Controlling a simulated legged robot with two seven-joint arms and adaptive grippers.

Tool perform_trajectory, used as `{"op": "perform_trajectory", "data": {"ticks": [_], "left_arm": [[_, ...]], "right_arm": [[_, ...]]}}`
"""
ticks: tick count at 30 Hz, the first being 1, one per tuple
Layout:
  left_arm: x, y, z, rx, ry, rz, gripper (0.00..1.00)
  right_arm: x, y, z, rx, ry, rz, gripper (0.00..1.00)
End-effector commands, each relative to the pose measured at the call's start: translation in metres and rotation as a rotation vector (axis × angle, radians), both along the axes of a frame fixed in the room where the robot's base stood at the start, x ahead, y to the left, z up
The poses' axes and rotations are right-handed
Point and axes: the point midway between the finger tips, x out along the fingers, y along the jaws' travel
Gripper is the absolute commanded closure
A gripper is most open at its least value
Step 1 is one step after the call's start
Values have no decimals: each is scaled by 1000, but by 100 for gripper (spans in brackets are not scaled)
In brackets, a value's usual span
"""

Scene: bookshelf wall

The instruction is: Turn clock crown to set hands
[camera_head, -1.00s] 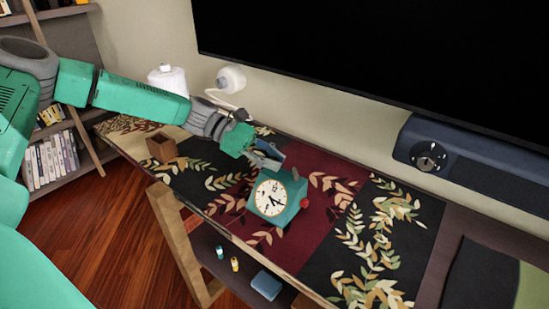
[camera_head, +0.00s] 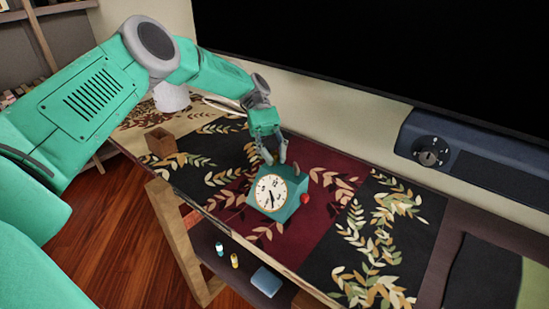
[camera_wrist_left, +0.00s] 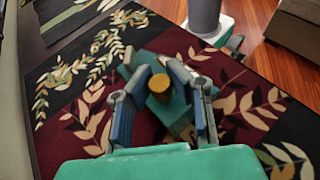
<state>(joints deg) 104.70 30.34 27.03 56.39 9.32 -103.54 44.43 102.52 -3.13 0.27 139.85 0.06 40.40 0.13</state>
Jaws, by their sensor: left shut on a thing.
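A teal box clock (camera_head: 292,207) with a round white dial (camera_head: 269,193) stands on the maroon part of the table runner. A red round knob (camera_head: 305,199) sits on its right side. A brown piece shows at its top edge. My left gripper (camera_head: 275,157) reaches down from above and behind the clock. My right gripper is not in view.
A small open brown wooden box (camera_head: 161,144) stands left on the table. A large dark screen (camera_head: 380,45) and a blue unit with a dial (camera_head: 432,152) line the wall behind. A white object (camera_head: 171,98) stands at the back left. The runner right of the clock is clear.

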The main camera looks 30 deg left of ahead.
Motion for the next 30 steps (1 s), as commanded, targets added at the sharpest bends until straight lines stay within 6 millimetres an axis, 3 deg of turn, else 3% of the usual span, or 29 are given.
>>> {"op": "perform_trajectory", "data": {"ticks": [9, 26, 27, 28, 29, 30], "left_arm": [[0, -2, -1, -1, 1, -134, 100], [-1, 0, -1, -1, 2, -163, 100], [-1, 0, -1, -1, 2, -163, 80], [-1, 0, -1, -1, 2, -163, 69], [-1, 0, -1, -1, 2, -163, 61], [-1, 0, -1, -1, 2, -162, 61]], "right_arm": [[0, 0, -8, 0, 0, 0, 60], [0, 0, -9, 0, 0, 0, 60], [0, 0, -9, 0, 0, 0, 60], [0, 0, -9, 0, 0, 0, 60], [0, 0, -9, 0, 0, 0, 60], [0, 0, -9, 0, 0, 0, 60]]}}
